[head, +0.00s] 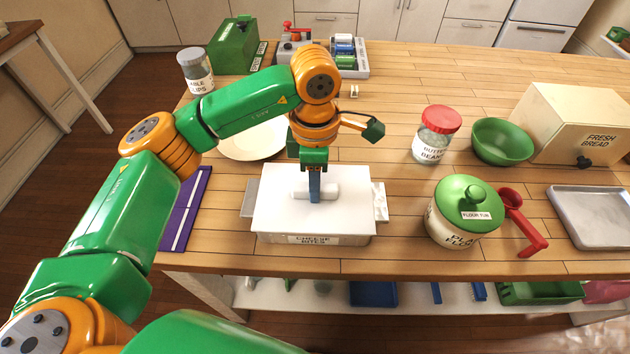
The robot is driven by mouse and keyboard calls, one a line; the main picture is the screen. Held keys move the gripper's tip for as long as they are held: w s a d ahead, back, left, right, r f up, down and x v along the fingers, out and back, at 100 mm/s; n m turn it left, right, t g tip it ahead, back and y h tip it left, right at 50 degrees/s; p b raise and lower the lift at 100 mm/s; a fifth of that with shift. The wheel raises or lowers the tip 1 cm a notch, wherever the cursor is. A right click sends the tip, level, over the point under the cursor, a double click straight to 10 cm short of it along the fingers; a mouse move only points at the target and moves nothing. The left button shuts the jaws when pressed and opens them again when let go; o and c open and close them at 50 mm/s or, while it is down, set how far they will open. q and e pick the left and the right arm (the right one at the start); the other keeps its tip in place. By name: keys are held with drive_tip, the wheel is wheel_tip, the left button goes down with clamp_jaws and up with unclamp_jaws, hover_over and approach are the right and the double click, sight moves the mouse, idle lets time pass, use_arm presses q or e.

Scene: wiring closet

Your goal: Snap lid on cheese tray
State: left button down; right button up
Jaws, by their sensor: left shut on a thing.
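The cheese tray (310,240) sits near the table's front edge, with a label on its front and metal tabs at both sides. A white lid (277,215) lies over its top. I cannot tell whether its edges are snapped down. The lid has a pale handle (330,190) in its middle. My left gripper (315,193) points down over the lid and is shut on the handle, which it partly hides. My right gripper does not show.
A white plate (250,143) lies behind the tray and a purple mat (186,210) to its left. A flour tub (458,217) with a red scoop (522,225) stands to the right. A bean jar (434,140) and green bowl (502,141) stand farther back.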

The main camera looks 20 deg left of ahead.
use_arm(q)
drive_tip(key=shift+f, duration=0.15)
idle(0.3)
drive_tip(key=shift+c, duration=0.9)
unclamp_jaws()
drive_tip(key=shift+r+p, duration=2.15)
drive_tip(key=shift+r, duration=0.95)
drive_tip(key=shift+f, duration=0.1)
